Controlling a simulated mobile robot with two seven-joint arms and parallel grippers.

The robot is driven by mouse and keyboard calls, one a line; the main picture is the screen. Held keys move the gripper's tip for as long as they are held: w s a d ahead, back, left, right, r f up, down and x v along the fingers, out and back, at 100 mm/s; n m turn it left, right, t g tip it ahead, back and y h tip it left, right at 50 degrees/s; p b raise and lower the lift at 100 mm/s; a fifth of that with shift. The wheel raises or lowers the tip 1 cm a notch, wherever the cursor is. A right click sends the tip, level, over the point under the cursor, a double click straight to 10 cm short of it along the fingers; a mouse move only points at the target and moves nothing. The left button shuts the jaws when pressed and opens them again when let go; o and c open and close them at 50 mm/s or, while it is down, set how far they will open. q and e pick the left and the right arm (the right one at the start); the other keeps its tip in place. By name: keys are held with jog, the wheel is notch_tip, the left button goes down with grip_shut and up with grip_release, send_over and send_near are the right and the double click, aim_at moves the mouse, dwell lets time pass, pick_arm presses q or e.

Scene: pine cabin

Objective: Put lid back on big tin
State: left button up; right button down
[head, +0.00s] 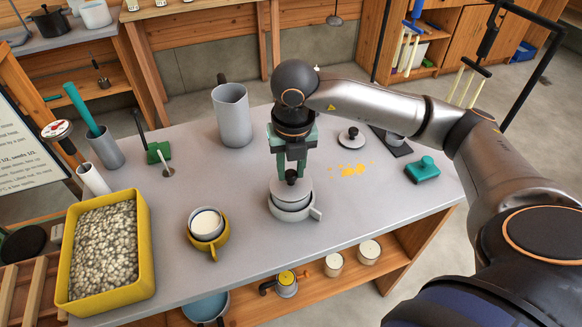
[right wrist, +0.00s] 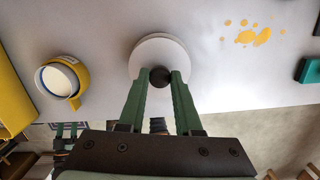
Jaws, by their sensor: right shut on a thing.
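My right gripper (head: 291,174) points down and is shut on the black knob of a round pale grey lid (head: 303,190). The lid is directly over the big tin (head: 291,205), a grey vessel with a side handle. The lid looks level and covers the tin's opening; I cannot tell whether it rests fully on the rim. In the right wrist view, the fingers (right wrist: 160,78) close on the knob and the lid (right wrist: 158,48) hides the tin. Green fingers, seemingly my left gripper (right wrist: 66,131), show small at the lower left there; their opening is unclear.
A yellow mug (head: 222,240) holding a white-filled cup stands left of the tin. A small knobbed lid (head: 353,141), an orange spill (head: 349,170) and a teal block (head: 422,170) lie right. A grey pitcher (head: 232,115) stands behind; a yellow pebble tray (head: 147,240) is at left.

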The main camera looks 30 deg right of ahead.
dwell(0.6)
dwell(0.3)
jog(key=shift+c, duration=0.2)
grip_release()
dwell(0.3)
jog(key=shift+r+p, duration=2.15)
jog(key=shift+r, duration=1.35)
grip_shut()
